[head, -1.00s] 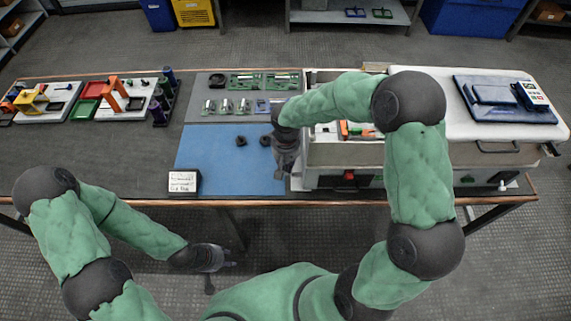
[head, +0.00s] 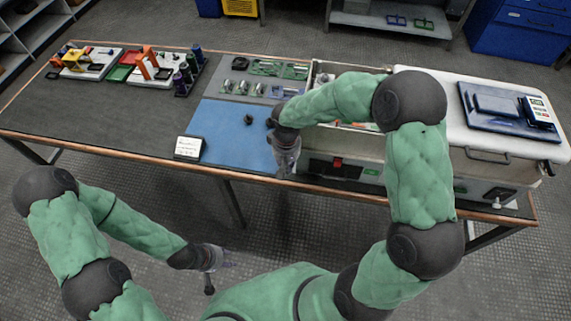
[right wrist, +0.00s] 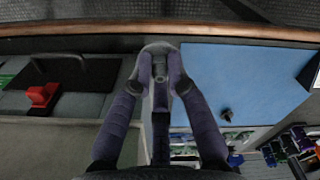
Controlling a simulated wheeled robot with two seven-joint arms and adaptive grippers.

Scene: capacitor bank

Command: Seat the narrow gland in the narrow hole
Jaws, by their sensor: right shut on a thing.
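My right gripper (head: 284,172) hangs at the left end of the enclosure (head: 345,146), above the table's front edge. In the right wrist view its fingertips (right wrist: 160,78) are shut on a small grey-dark piece, mostly hidden between them; I cannot tell its type. A small black gland-like part (head: 248,119) lies on the blue mat (head: 222,135); it also shows in the right wrist view (right wrist: 222,58). Another dark shape beside my right wrist is unclear. The narrow hole cannot be made out. My left gripper (head: 224,257) is low in front of the table, looks open and empty.
A black panel with a red switch (right wrist: 40,95) is on the enclosure's front. Metal cylinders (head: 242,88) and green boards (head: 266,67) lie behind the mat. The table's left front is clear.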

